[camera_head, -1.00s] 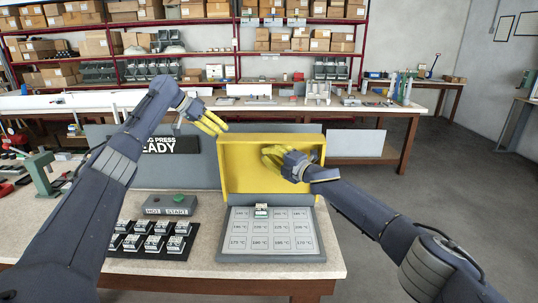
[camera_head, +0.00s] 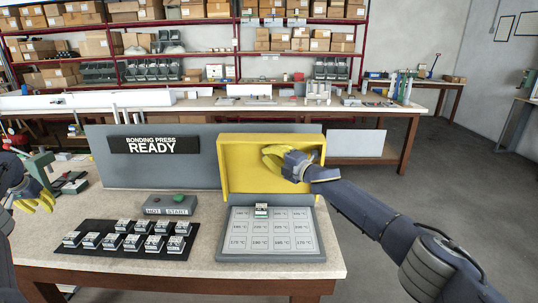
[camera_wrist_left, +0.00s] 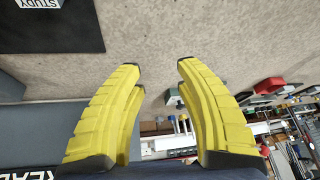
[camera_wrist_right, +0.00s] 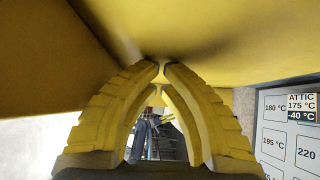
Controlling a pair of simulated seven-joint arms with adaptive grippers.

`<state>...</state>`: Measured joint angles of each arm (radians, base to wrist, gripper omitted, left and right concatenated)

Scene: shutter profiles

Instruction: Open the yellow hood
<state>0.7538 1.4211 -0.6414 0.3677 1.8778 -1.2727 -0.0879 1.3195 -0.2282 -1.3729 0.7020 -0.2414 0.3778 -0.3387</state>
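The yellow hood (camera_head: 240,170) stands raised at the back of the grey temperature plate (camera_head: 270,253), its hollow inner side facing me. The plate below it is uncovered. My right gripper (camera_head: 268,158) is in front of the hood's inner face. In the right wrist view the right fingertips (camera_wrist_right: 162,68) nearly meet, with nothing seen between them, close to the yellow surface (camera_wrist_right: 220,40); contact is unclear. My left gripper (camera_head: 38,207) is at the table's left side, away from the hood. In the left wrist view its fingers (camera_wrist_left: 155,75) are apart and empty.
A small labelled block (camera_head: 261,210) sits at the plate's back edge. Several similar blocks stand on a black mat (camera_head: 78,228). A button box (camera_head: 172,204) is behind the mat. A grey panel with a sign reading BONDING PRESS READY (camera_head: 153,145) stands behind. A green device (camera_head: 40,165) is at left.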

